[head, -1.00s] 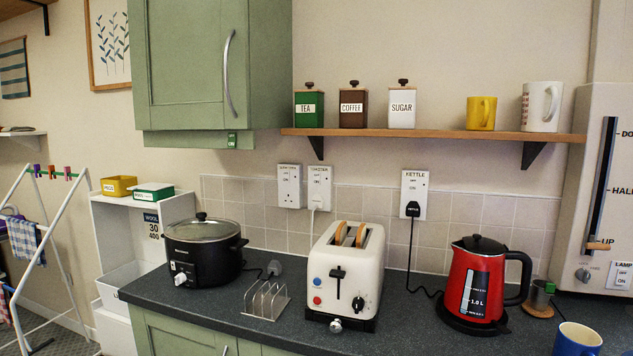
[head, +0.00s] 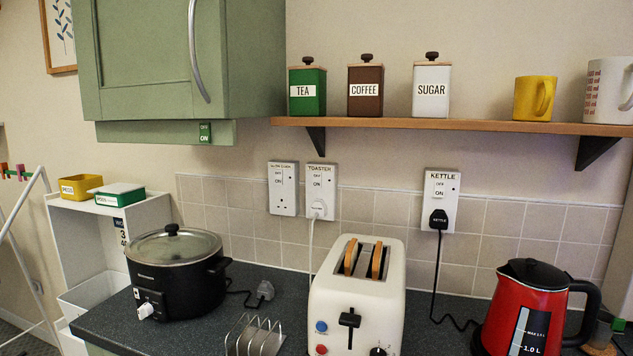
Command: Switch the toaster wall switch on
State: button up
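My gripper is not in view.
The slow cooker socket (head: 283,188) is close on the left, and the kettle socket (head: 440,199) with a black plug is on the right. A shelf (head: 440,125) with canisters and mugs juts out above. A black slow cooker (head: 175,283), toast rack (head: 254,338) and red kettle (head: 525,315) stand on the counter.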

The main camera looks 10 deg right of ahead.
aim_at(316, 177)
jog(key=i+j+u, duration=0.1)
jog(key=i+j, duration=0.45)
jog(key=j, duration=0.2)
jog(key=i+j+u, duration=0.15)
jog(key=i+j, duration=0.4)
jog(key=j, duration=0.2)
